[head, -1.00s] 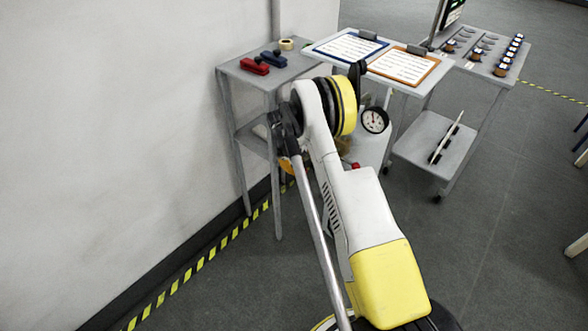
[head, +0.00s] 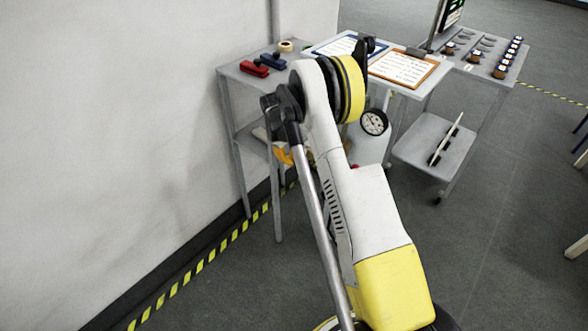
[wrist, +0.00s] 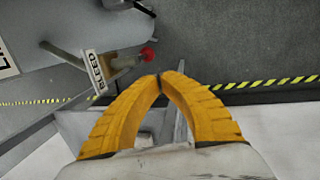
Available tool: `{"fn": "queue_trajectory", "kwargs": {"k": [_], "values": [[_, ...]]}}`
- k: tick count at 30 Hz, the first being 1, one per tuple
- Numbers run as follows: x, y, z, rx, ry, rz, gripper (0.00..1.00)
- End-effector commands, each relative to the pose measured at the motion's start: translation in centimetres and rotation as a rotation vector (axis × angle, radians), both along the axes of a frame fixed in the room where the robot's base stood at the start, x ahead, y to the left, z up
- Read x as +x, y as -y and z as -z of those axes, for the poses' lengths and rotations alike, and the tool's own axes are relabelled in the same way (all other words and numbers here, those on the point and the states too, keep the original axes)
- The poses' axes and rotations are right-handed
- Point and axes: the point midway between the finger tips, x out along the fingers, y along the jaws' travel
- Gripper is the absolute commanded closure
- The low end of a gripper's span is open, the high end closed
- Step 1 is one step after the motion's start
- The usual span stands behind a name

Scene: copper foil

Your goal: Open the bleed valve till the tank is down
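The pale tank (head: 368,149) stands on the floor beside the trolley, partly behind my arm. Its round gauge (head: 375,122) shows, but I cannot read the needle. In the wrist view the tank (wrist: 75,30) fills the upper left. The bleed valve's red knob (wrist: 148,56) sticks out from the tank, with a white BLEED tag (wrist: 97,70) beside it. My gripper (wrist: 160,78) has its two orange fingers together at the tips, with nothing seen between them. The tips appear just below the red knob, apart from it in the picture. In the head view my gripper is mostly hidden by my arm.
A grey shelf stand (head: 240,72) by the wall holds a red and a blue tool and a tape roll. A trolley carries clipboards (head: 405,68). Another table (head: 470,70) holds small jars. Yellow-black tape (head: 210,255) runs along the wall.

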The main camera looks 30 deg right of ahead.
Motion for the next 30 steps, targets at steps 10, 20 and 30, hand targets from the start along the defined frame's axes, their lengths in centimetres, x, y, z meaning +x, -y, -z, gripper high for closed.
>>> {"fn": "queue_trajectory", "kwargs": {"k": [10, 20, 30], "values": [[0.1, -1.0, -4.4, 0.0, 0.0, 0.0, 1.0], [0.1, -1.0, -4.7, 0.0, 0.0, 0.0, 1.0], [-0.1, -1.4, -6.0, 0.002, 0.014, 0.003, 1.0]]}}
